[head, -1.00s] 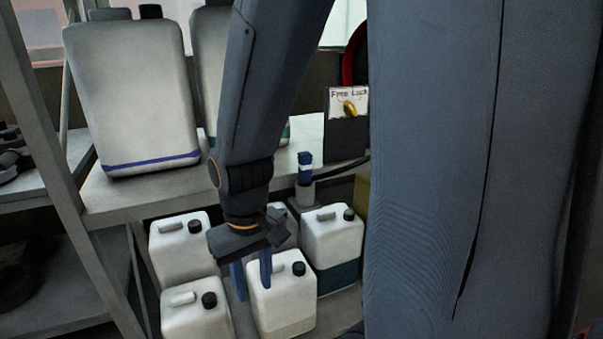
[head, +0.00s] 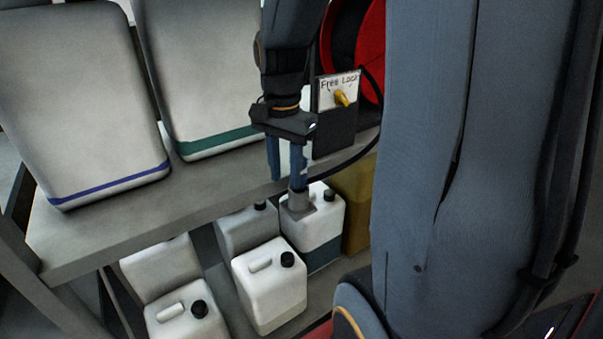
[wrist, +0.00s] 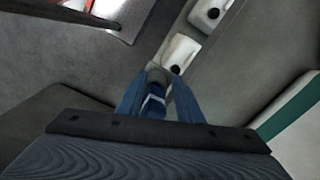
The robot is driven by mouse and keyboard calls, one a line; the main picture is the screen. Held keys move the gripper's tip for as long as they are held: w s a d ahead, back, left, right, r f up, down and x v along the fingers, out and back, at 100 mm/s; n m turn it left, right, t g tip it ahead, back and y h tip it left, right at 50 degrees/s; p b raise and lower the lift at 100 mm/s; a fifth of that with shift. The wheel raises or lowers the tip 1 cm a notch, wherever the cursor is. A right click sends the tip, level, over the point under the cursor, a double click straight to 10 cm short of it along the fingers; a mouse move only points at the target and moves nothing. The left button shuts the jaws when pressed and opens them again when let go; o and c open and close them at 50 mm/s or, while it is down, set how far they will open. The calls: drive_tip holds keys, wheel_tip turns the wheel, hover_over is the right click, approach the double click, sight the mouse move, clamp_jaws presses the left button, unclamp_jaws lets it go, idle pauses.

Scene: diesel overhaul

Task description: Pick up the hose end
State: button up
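The hose end is blue with a white band. In the wrist view the hose end (wrist: 153,104) lies between the two blue fingers of my gripper (wrist: 156,88), with a gap visible beside it. It sits upright in a grey holder (head: 299,204) at the shelf's front edge. In the head view my open gripper (head: 286,176) points down at the hose end, and a finger partly hides it. Whether the fingers touch it cannot be told.
The grey shelf (head: 90,222) carries two large white canisters (head: 75,100). Smaller white canisters (head: 270,285) stand below it. A "Free Lock" sign (head: 337,92) on a dark block and a red reel (head: 372,50) are close to the right of my gripper.

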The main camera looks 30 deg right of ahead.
sight(303, 176)
drive_tip(key=d+r+m, duration=0.1)
drive_tip(key=r+m, duration=0.1)
drive_tip(key=w+d+r+m+p, duration=0.1)
drive_tip(key=d+r+m, duration=0.1)
drive_tip(key=shift+d+r, duration=0.1)
drive_tip(key=shift+d, duration=0.15)
drive_tip(key=shift+w+d+f+p, duration=0.15)
drive_tip(key=shift+f+p, duration=0.6)
drive_tip(key=shift+f, duration=1.2)
drive_tip(key=shift+d+f+p, duration=0.2)
drive_tip(key=shift+f+p, duration=0.5)
drive_tip(key=shift+f, duration=1.2)
clamp_jaws()
